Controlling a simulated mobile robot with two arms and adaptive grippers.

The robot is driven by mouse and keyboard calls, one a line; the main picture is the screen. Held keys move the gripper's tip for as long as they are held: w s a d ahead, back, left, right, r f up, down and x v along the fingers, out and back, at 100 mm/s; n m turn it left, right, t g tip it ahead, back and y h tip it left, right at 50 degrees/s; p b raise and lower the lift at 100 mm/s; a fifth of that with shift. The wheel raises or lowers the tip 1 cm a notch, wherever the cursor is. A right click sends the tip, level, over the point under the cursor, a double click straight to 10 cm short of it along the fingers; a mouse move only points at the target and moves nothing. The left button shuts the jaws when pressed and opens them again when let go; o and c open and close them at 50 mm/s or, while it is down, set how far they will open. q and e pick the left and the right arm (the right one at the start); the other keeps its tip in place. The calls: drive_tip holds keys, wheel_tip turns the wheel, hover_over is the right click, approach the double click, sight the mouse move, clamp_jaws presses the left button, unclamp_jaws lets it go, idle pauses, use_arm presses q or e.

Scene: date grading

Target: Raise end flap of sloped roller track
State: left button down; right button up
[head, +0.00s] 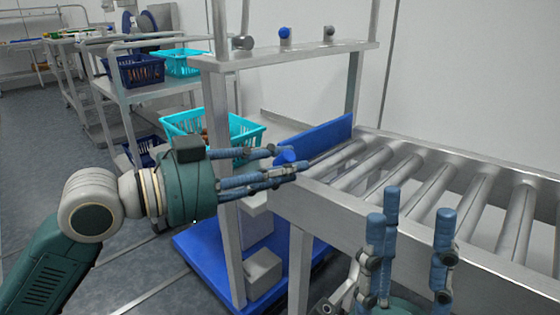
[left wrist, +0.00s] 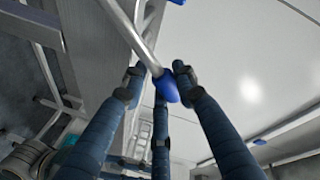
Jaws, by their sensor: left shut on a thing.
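The sloped roller track (head: 450,235) runs along the right of the head view, with silver rollers in a grey frame. A blue flap (head: 335,132) stands raised on edge across its near-left end. A blue knob (head: 286,155) sits beside that end; the left wrist view shows a blue knob (left wrist: 166,88) on a silver rod. My left gripper (head: 290,160) is shut on the blue knob, its fingers around it. My right gripper (head: 415,213) is empty in front of the track, its fingers upright and spread.
A shelf post frame (head: 220,110) stands left of the track end, close to my left arm. A turquoise basket (head: 185,120) lies behind it. Blue and turquoise baskets stand on a cart at the back left. The rollers are bare.

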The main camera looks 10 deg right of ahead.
use_arm(q)
drive_tip(key=shift+s+d+f, duration=0.15)
drive_tip(key=shift+f, duration=0.2)
drive_tip(key=c, duration=1.3)
unclamp_jaws()
drive_tip(key=shift+c, duration=0.2)
drive_tip(key=shift+r, duration=0.2)
drive_tip(key=shift+r, duration=0.1)
